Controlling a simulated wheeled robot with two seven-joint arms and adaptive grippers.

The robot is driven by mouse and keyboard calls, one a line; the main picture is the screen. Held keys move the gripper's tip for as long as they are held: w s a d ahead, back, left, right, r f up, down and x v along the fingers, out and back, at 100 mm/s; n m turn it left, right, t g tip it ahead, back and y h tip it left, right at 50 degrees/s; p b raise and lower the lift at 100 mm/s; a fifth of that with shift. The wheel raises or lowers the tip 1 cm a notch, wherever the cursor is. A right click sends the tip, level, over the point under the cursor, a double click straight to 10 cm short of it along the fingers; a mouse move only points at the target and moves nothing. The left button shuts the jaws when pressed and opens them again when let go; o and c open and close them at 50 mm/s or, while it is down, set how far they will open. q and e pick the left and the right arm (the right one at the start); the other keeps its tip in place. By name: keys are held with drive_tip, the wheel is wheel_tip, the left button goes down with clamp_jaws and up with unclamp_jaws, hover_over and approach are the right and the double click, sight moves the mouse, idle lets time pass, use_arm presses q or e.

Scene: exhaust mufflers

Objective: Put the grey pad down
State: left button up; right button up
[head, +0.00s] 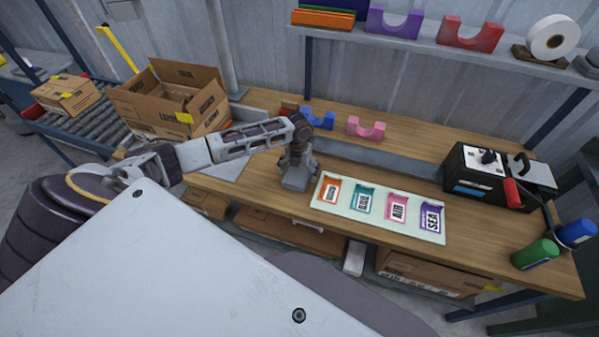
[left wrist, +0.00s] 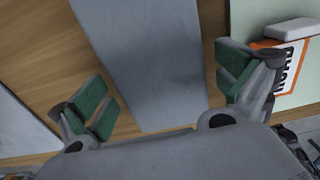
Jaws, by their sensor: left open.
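The grey pad (left wrist: 145,60) is a flat, plain grey slab in the left wrist view. It lies between the two fingers of my left gripper (left wrist: 165,85), with a gap on each side. The gripper is open, and its green finger pads do not touch the slab. In the head view my left gripper (head: 298,165) is low over the wooden bench (head: 235,190), just left of the label sheet (head: 371,215). How much of the pad shows there is hard to tell. My right gripper is not in view.
The sheet bears orange, teal, pink and purple labels. Blue (head: 318,121) and pink (head: 366,128) cradles stand behind. An open carton (head: 172,102) is at the left. A black machine (head: 490,178) and green (head: 535,254) and blue (head: 575,235) cylinders are at the right.

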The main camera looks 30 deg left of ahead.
sight(299, 171)
use_arm(q)
drive_tip(key=c, duration=0.8)
drive_tip(key=shift+r, duration=0.1)
drive_tip(key=shift+r+b, duration=0.4)
drive_tip(key=shift+r, duration=4.5)
